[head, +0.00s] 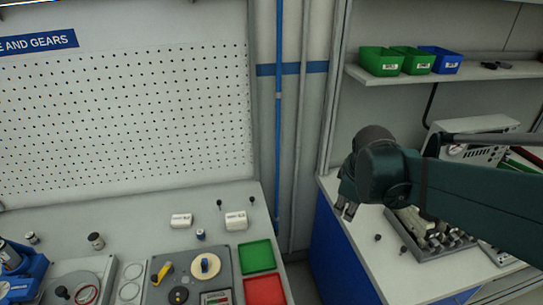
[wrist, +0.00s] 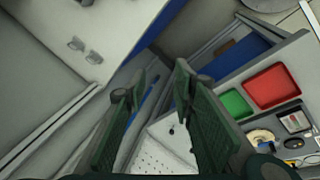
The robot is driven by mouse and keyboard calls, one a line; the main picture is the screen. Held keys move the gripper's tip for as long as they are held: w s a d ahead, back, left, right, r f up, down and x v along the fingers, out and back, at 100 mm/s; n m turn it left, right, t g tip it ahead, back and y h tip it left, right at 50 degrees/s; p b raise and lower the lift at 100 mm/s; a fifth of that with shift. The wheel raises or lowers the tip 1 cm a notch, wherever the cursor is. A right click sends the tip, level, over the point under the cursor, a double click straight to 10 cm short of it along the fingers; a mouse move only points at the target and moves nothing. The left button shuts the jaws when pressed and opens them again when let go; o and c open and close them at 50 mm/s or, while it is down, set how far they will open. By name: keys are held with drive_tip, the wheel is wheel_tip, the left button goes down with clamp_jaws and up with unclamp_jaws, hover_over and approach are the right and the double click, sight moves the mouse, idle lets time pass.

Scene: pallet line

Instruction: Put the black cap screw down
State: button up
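My gripper (head: 346,209) hangs in the air near the left edge of the right-hand bench, pointing down. In the wrist view my gripper (wrist: 158,80) has its two green fingers apart, with nothing visible between the tips. Small dark screw-like pieces stand on the left bench beside a white box: one left (head: 219,204), one right (head: 252,201). Two more small dark pieces, one (head: 377,238) and another (head: 403,250), are on the right bench below my gripper. I cannot tell which is the black cap screw.
A green tray (head: 257,257) and a red tray (head: 265,291) lie on the left bench (head: 140,215). A gap with pipes separates it from the right bench (head: 358,248). A grey tray of parts (head: 432,241) sits under my arm. Bins (head: 381,61) line the shelf above.

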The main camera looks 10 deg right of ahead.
drive_tip(key=s+a+r+m+t, duration=0.2)
drive_tip(key=s+a+m, duration=0.2)
drive_tip(key=a, duration=0.3)
drive_tip(key=s+a+r+m+t+y, duration=0.1)
drive_tip(key=s+a+r+m, duration=0.1)
drive_tip(key=s+a+m, duration=0.2)
drive_tip(key=shift+s+a+r+t+y, duration=0.35)
drive_tip(key=shift+s+a, duration=0.3)
drive_tip(key=shift+a, duration=0.95)
